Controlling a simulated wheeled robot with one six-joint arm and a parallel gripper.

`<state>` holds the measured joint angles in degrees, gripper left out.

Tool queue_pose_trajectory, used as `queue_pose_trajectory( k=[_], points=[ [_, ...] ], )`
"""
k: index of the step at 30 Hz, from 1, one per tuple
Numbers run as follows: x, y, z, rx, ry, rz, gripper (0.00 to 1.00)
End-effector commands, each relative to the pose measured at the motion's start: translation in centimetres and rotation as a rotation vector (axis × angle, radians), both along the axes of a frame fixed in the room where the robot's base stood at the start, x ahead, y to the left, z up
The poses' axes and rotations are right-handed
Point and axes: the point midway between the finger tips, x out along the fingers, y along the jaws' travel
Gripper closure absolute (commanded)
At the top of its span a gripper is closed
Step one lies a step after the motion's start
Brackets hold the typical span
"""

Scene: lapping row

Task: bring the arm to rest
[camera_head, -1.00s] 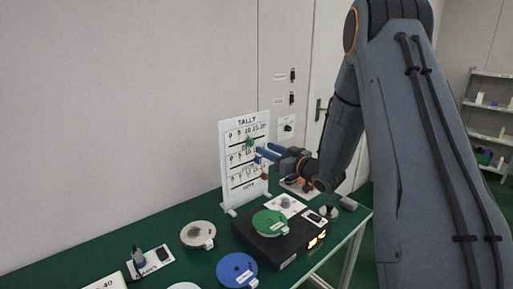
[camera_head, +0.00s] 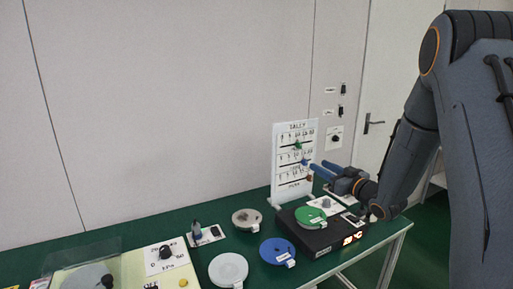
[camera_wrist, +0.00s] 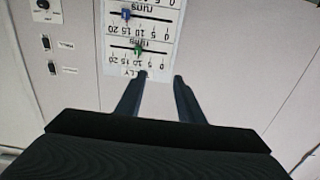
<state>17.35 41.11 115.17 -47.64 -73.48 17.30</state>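My arm reaches in from the right in the head view. My gripper (camera_head: 318,168) has blue-grey fingers pointing left at the white tally board (camera_head: 281,186), which stands upright at the back of the green bench. In the wrist view my gripper (camera_wrist: 161,77) is open, with an empty gap between its fingers. The tally board (camera_wrist: 172,30) appears upside down beyond the fingertips, with a green and a blue slider on its scales. I cannot tell whether the fingers touch the board.
The green bench (camera_head: 120,242) runs along the wall. Below my gripper is a black box (camera_head: 318,240) with a green disc (camera_head: 310,217) and a lit display. A blue disc (camera_head: 277,251) and pale discs lie left of it. Wall switches (camera_head: 342,113) and a door (camera_head: 385,90) are behind.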

Motion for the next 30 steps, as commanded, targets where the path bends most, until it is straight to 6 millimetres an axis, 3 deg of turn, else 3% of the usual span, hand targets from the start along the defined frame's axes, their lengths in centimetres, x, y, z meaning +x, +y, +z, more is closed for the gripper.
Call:
queue_pose_trajectory(
  k=[14,20,23,26,30],
  points=[
    [-0.6,-1.5,-1.1,-0.090,0.145,-0.132,0.66],
    [-2.2,-1.6,-2.4,-0.156,0.281,-0.218,0.66],
    [-3.9,-1.8,-3.2,-0.196,0.377,-0.270,0.66],
    [-7.0,-1.8,-4.4,-0.241,0.514,-0.331,0.66],
    [-13.6,-1.4,-6.4,-0.299,0.752,-0.402,0.66]
  ],
)
